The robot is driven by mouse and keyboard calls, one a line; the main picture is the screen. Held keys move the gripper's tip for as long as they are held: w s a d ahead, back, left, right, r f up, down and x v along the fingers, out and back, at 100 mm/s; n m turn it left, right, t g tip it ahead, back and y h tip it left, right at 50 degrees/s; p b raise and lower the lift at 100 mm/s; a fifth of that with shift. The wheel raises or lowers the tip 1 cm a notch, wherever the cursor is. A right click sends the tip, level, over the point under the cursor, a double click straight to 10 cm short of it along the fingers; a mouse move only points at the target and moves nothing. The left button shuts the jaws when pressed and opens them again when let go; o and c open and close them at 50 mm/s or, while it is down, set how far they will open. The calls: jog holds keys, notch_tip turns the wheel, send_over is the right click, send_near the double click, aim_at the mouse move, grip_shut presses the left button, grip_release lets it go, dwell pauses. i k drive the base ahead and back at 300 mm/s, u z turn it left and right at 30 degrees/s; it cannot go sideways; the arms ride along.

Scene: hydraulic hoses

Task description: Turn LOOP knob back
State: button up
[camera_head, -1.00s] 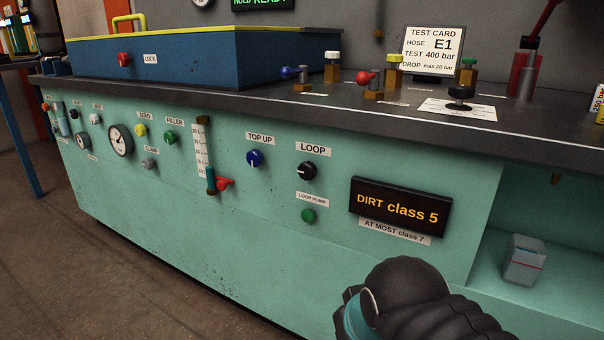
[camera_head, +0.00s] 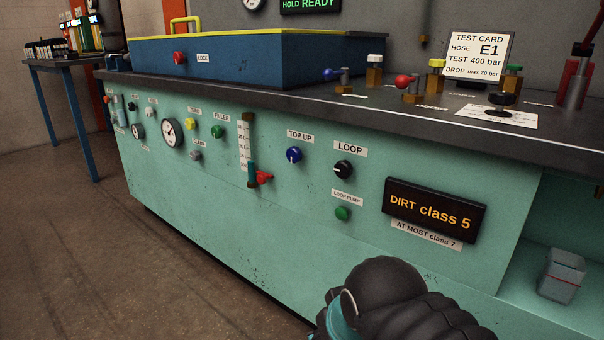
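The LOOP knob (camera_head: 344,169) is a round black knob with a white pointer mark, on the green front panel under the label LOOP. The mark sits on the knob's left side. The blue TOP UP knob (camera_head: 294,155) is to its left, and the green LOOP PUMP button (camera_head: 343,213) is below it. The display (camera_head: 434,210) to its right reads DIRT class 5. Part of my dark arm shows at the bottom centre, below the knob and apart from it. My gripper's fingers are not in view.
A dark worktop edge (camera_head: 400,128) overhangs the panel. A red-handled valve (camera_head: 263,177) sticks out beside the sight gauge (camera_head: 244,145). An open recess with a clear container (camera_head: 561,275) is at the right. The floor (camera_head: 180,290) at the left is clear.

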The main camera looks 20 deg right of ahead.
aim_at(344, 169)
jog(key=u, duration=0.7)
jog(key=k, duration=0.95)
jog(key=z, duration=0.75)
